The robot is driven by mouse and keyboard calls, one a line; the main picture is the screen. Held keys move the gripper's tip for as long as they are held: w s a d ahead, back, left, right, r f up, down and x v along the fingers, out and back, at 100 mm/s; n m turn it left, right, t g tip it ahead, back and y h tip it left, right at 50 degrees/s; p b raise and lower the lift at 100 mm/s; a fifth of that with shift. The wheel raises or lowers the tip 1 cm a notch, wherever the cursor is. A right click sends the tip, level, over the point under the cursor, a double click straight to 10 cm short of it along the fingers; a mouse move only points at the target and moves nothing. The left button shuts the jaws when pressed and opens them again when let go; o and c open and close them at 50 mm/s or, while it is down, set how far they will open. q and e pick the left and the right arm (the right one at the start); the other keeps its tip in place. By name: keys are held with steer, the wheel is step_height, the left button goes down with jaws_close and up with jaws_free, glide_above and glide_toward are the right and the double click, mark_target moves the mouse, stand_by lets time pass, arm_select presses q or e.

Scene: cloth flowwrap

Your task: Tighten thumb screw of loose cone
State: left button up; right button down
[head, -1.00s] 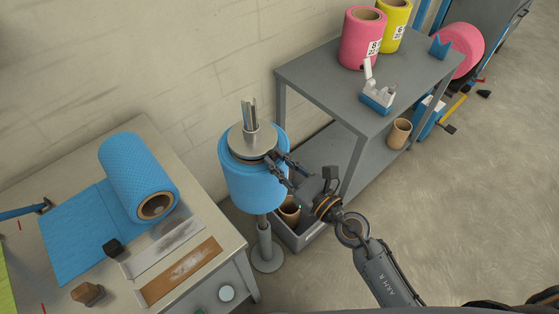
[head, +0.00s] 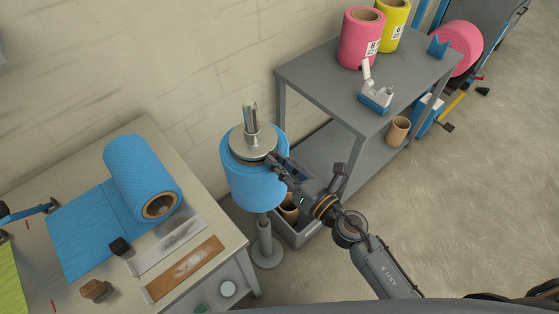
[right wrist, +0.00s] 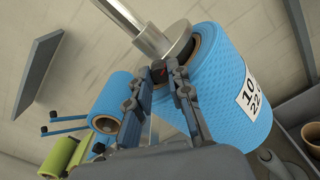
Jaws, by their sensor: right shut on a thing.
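A silver metal cone (head: 254,146) sits on the upright spindle (head: 251,117), at the top of a blue dimpled roll (head: 254,185). In the right wrist view the cone (right wrist: 182,42) meets the cardboard core of the blue roll (right wrist: 232,92). A small dark thumb screw with a red mark (right wrist: 158,70) shows at the cone's side. My right gripper (head: 272,161) reaches in from the lower right to the cone's near edge. In the right wrist view its fingertips (right wrist: 160,84) are closed on the thumb screw, partly hiding it. My left gripper is not in view.
A table (head: 225,240) on the left holds another blue roll (head: 138,172) with its cloth unrolled. A grey shelf table (head: 330,75) at the right carries pink and yellow rolls. Open floor lies at the right.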

steer(key=shift+m, duration=0.3)
steer(key=c, duration=1.2)
jaws_free()
